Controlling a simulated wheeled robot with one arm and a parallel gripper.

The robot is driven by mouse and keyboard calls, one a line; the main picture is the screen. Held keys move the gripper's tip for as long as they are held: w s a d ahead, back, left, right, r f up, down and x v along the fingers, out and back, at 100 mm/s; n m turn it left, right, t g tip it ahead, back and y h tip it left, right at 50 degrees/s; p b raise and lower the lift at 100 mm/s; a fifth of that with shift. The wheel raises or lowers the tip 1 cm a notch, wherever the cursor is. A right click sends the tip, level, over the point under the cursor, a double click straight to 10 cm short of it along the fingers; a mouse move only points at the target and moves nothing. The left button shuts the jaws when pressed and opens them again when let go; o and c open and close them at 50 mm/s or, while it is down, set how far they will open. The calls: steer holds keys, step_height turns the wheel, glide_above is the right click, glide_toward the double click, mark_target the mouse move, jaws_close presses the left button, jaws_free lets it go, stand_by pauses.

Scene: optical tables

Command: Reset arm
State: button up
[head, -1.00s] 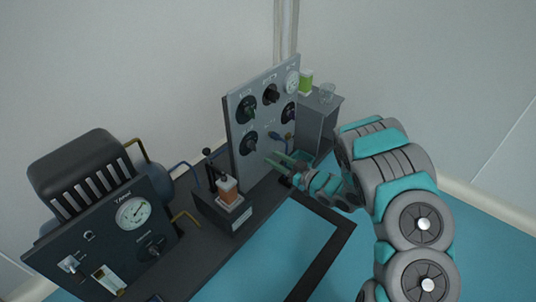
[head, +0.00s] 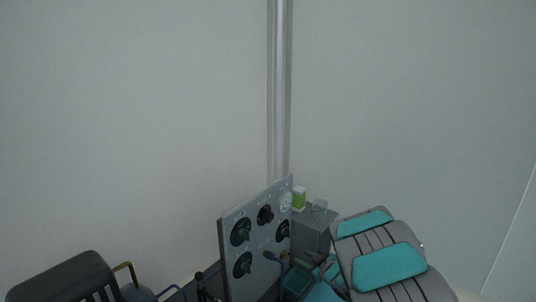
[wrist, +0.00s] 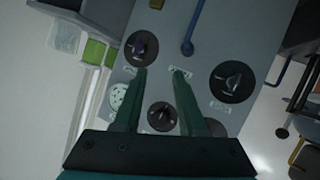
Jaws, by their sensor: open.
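My gripper shows in the wrist view (wrist: 160,100) with two dark green fingers spread apart and nothing between them. It points at the grey upright panel (wrist: 200,35) with black knobs and a round gauge. In the head view my grey and teal arm fills the lower right. I cannot tell the exact gap between the fingers and the panel.
A grey box-like stand (head: 311,228) is right of the panel, with a green-labelled container (head: 299,199) and a clear glass (head: 320,208) on top. A blue lever (wrist: 188,40) sticks out from the panel. Bare walls fill the upper area.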

steer(key=s+d+r+m+g+h+p, duration=0.15)
steer(key=s+d+r+m+h, duration=0.25)
steer(key=d+r+h, duration=0.5)
steer(key=s+d+r+m+g+p, duration=0.2)
steer(key=s+d+r+g, duration=0.1)
steer(key=s+d+r, duration=0.5)
steer(key=s+a+r+m+g+y+p, duration=0.1)
steer(key=s+a+r+g, duration=0.1)
steer(key=s, duration=1.1)
steer(key=s+a+r+m+g+y+p, duration=0.1)
steer(key=s+a+g, duration=0.3)
steer(key=s, duration=1)
steer(key=s+a+r+m+g+p, duration=0.1)
steer(key=s+a+r+g+p, duration=0.1)
steer(key=s+a, duration=0.6)
steer(key=s+r+g, duration=0.1)
steer(key=s, duration=0.4)
steer(key=shift+s+a+r+y+p, duration=0.2)
steer(key=shift+s+r+y+p, duration=0.05)
steer(key=shift+r+y+p, duration=0.15)
steer(key=shift+o, duration=0.3)
steer(key=shift+g, duration=0.25)
